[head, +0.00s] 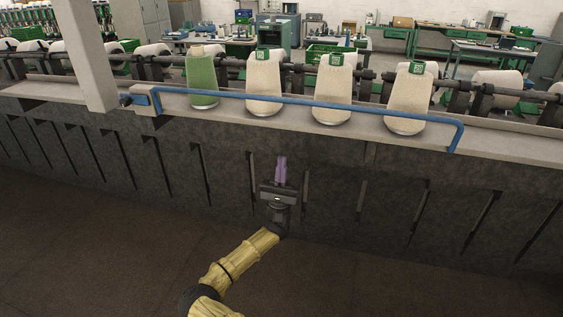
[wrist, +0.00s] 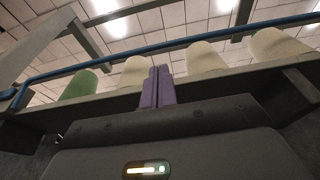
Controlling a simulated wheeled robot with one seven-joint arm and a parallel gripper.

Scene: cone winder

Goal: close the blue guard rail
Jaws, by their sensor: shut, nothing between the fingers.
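The blue guard rail (head: 300,99) runs level across the front of one green cone and several cream cones. The rail also shows in the wrist view (wrist: 190,40), crossing above my gripper. My gripper (head: 281,162) has purple fingers and is shut and empty. It is below the ledge, in front of the dark machine face, apart from the rail. In the wrist view the shut fingers (wrist: 157,72) point up toward the ledge.
The green cone (head: 202,80) and a cream cone (head: 264,85) stand on the pale ledge (head: 500,143) behind the rail. A pale post (head: 85,55) rises at the left. The dark floor (head: 90,240) in front of the machine is clear.

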